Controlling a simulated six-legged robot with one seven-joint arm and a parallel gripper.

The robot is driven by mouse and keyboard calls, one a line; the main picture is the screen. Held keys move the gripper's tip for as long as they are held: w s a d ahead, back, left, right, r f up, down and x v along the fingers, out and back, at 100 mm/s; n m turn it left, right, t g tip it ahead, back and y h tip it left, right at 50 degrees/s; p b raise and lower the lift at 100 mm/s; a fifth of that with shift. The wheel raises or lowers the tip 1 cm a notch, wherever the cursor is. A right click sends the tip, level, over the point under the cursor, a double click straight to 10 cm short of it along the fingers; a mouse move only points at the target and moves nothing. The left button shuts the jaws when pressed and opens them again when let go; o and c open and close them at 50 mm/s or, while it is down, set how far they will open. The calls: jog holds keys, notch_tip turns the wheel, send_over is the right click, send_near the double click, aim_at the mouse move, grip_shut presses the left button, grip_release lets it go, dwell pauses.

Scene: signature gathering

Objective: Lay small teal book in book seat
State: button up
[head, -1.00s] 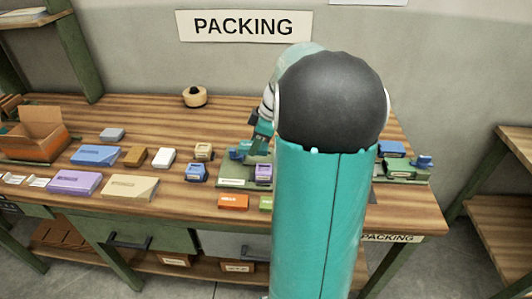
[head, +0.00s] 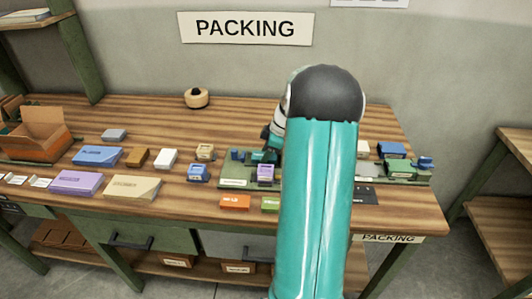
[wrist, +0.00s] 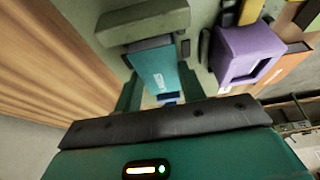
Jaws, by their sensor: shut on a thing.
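In the wrist view, the small teal book (wrist: 155,68) lies between the two fingers of my gripper (wrist: 158,88), which is shut on it. The book is over a grey-green board, close beside a raised green block (wrist: 143,22). I cannot tell whether it touches the board or is in a seat. In the head view, my gripper (head: 266,150) is low over the green board (head: 233,183), partly hidden by my arm. The book cannot be made out there, and the board's right part is hidden.
A purple block (wrist: 248,50) stands on the board to the right of the book, and it shows in the head view (head: 265,173). An orange box (head: 234,202) lies in front. Several boxes and books are on the left. A second green fixture (head: 402,173) is at right.

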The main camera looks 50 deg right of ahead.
jog(key=shift+f, duration=0.15)
jog(key=o, duration=1)
jog(key=shift+c, duration=0.2)
